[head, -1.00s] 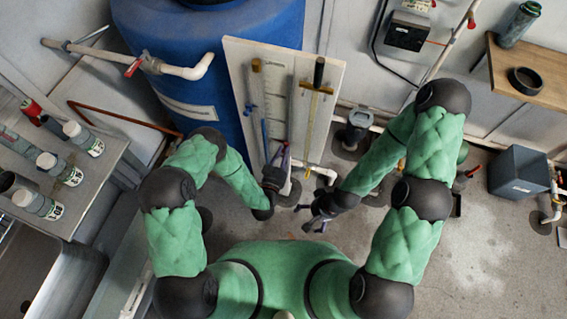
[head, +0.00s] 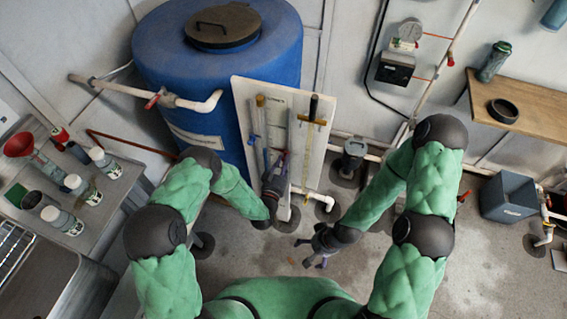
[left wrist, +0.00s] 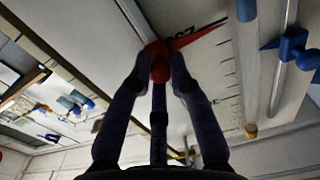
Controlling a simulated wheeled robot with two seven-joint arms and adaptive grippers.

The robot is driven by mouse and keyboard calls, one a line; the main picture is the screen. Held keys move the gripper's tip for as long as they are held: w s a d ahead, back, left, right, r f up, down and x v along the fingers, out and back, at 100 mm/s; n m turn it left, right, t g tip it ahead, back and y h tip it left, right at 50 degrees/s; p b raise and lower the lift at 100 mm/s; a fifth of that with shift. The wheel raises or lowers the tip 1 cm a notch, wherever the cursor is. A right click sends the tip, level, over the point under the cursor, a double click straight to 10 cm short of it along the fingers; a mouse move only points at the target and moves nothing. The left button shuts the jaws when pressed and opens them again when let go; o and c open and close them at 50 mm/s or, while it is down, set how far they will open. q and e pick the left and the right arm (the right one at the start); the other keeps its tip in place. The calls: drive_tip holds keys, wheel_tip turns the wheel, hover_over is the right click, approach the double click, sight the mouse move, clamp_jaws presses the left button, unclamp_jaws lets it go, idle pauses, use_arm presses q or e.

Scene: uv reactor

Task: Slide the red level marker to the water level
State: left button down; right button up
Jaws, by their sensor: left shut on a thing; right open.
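My left gripper (head: 281,160) is at the lower part of the white gauge board (head: 241,96). In the left wrist view its fingers (left wrist: 158,75) are shut on the red level marker (left wrist: 159,62). The marker's red pointer (left wrist: 200,34) reaches right across the printed scale, close to a large black number that is only partly readable. A clear gauge tube (left wrist: 283,60) with a blue clamp (left wrist: 292,47) is to the right. The water level cannot be made out. My right gripper (head: 315,250) is open and empty above the floor.
A blue tank (head: 222,75) stands behind the board. A white pipe with a red valve handle (head: 153,100) runs at left. A bench with several bottles (head: 104,160) is on the left. A grey box (head: 508,197) and wooden shelf (head: 540,112) are at right.

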use_arm(q)
drive_tip(key=c, duration=1.2)
unclamp_jaws()
drive_tip(key=shift+o, duration=0.2)
drive_tip(key=shift+s, duration=0.1)
drive_tip(key=v, duration=1.1)
drive_tip(key=shift+s, duration=0.35)
drive_tip(key=shift+a+f, duration=0.1)
drive_tip(key=shift+a, duration=0.05)
